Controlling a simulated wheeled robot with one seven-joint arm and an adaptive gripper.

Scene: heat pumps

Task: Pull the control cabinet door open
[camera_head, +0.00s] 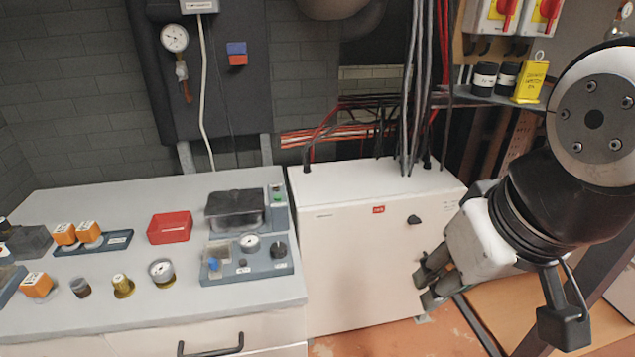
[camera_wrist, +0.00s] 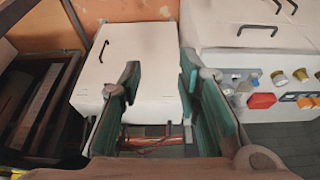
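The control cabinet (camera_head: 355,260) is a white box with a small red label and a dark knob (camera_head: 414,219) at the upper right of its door. Its door looks shut. In the wrist view, which looks upside down, the cabinet (camera_wrist: 145,45) shows a dark bar handle (camera_wrist: 104,50) near its left edge. In the head view that handle does not show clearly; my gripper covers that side. My gripper (camera_head: 426,288) is in front of the door's right side, below the knob. In the wrist view its two fingers (camera_wrist: 160,85) stand apart with nothing between them.
A grey-topped counter (camera_head: 130,320) with gauges, orange blocks and a red box stands left of the cabinet. Several cables rise from the cabinet top. A shelf (camera_head: 470,96) with dark jars and a yellow sign is at the upper right. Orange floor (camera_head: 445,335) shows below.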

